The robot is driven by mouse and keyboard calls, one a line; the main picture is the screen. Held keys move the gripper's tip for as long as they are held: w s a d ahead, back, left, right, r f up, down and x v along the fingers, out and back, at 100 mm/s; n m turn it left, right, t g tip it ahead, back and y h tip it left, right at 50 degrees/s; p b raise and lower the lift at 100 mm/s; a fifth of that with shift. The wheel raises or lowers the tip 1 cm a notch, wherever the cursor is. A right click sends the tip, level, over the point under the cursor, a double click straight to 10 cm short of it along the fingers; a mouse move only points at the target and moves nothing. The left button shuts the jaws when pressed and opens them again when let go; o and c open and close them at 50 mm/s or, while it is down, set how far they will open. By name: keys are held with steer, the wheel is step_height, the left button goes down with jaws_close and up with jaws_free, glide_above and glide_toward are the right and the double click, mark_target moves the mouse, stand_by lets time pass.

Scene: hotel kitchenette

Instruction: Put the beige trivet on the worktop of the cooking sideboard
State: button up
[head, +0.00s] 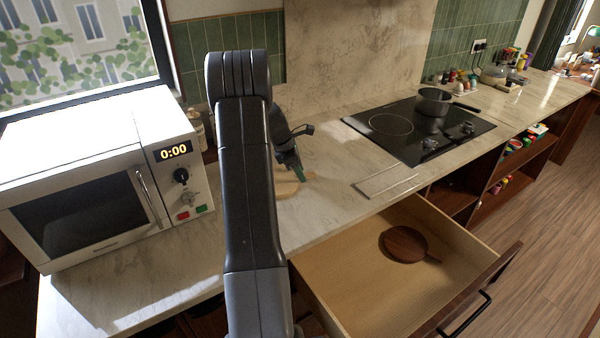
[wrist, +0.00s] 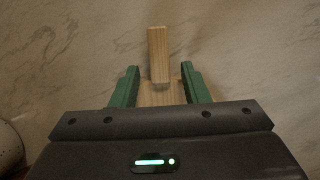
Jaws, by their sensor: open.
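The beige trivet (wrist: 158,48) is pale wood with a straight handle. In the head view the beige trivet (head: 287,189) lies on the marble worktop (head: 330,172) of the sideboard, partly hidden behind my arm. My gripper (head: 299,176) is low over the trivet. In the wrist view my gripper (wrist: 160,72) is open, with one green finger on each side of the trivet near the base of its handle. The fingers look apart from the wood. The trivet's lower part is hidden by the gripper body.
A white microwave (head: 95,180) stands on the left. A black hob (head: 400,150) with a dark pot (head: 432,108) is to the right. Below, an open drawer (head: 340,270) holds a dark brown round trivet (head: 404,244). Worktop around my gripper is mostly clear.

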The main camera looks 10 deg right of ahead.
mark_target(286, 178)
steer(key=b+v, duration=0.1)
steer(key=v, duration=1)
steer(key=shift+r, duration=0.15)
steer(key=shift+a, duration=0.15)
stand_by(0.8)
